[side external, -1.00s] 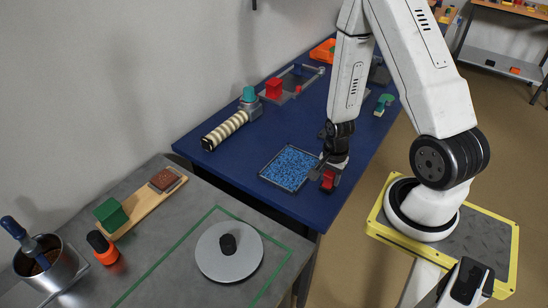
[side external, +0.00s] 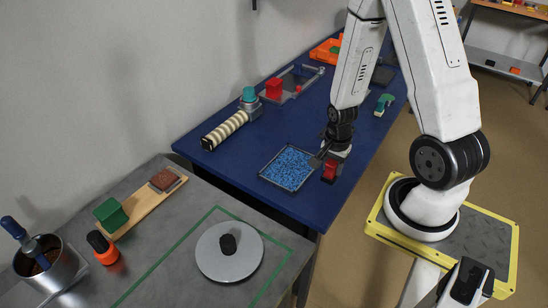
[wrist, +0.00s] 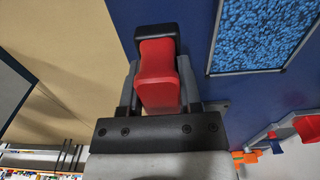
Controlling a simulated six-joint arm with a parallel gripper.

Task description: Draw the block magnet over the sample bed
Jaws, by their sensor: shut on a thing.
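The block magnet (side external: 329,172) has a red body with a dark end, and it also shows in the wrist view (wrist: 158,78). My gripper (side external: 331,162) is shut on its red part; in the wrist view the grey fingers (wrist: 158,88) stand on either side of it. The sample bed (side external: 264,177) is a shallow dark-rimmed tray filled with blue granules; its rim also shows in the wrist view (wrist: 212,45). The magnet is just right of the tray, beside it and not above the granules. Its exact height over the blue table is hard to tell.
The blue table (side external: 215,170) is clear around the tray. A striped roller (side external: 225,130), a teal-topped item (side external: 249,98) and a red block (side external: 274,88) stand farther back. The grey bench (side external: 190,205) in front holds a round plate (side external: 213,262) and a metal pot (side external: 60,268).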

